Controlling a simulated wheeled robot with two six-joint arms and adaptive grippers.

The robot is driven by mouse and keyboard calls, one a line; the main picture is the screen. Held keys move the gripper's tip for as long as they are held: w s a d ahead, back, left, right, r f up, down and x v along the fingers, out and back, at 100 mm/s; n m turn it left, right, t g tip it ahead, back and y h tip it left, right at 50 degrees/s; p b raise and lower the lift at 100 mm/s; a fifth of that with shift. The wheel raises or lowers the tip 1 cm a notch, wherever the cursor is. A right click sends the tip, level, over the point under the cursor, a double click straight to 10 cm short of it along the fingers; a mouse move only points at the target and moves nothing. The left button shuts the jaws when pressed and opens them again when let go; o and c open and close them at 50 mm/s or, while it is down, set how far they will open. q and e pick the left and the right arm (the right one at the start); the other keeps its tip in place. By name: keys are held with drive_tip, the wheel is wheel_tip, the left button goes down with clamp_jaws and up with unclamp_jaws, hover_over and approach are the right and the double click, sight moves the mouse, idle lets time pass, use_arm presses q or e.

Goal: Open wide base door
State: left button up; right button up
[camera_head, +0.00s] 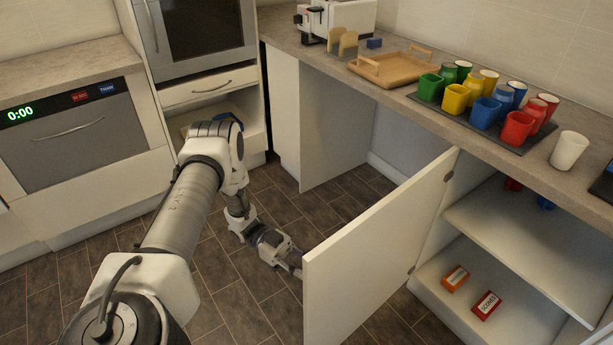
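The wide base door (375,255) is a white panel hinged on the left side of the base cabinet (532,240). It stands swung well out from the cabinet, so the shelf inside shows. My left arm comes in from the lower left, and its gripper (298,262) is low, at the door's free left edge. The fingertips are partly hidden behind the door's edge, so I cannot tell whether they touch it or are open or shut. My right gripper is not in view.
Inside the cabinet lie an orange box (455,278) and a red box (486,305). On the counter are a wooden tray (391,68), several coloured cups on a dark mat (450,122), a white cup (568,150) and a toaster (335,18). The tiled floor (240,290) is clear.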

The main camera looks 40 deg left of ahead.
use_arm(q)
drive_tip(key=s+a, duration=0.1)
drive_tip(key=a, duration=1.1)
idle(0.4)
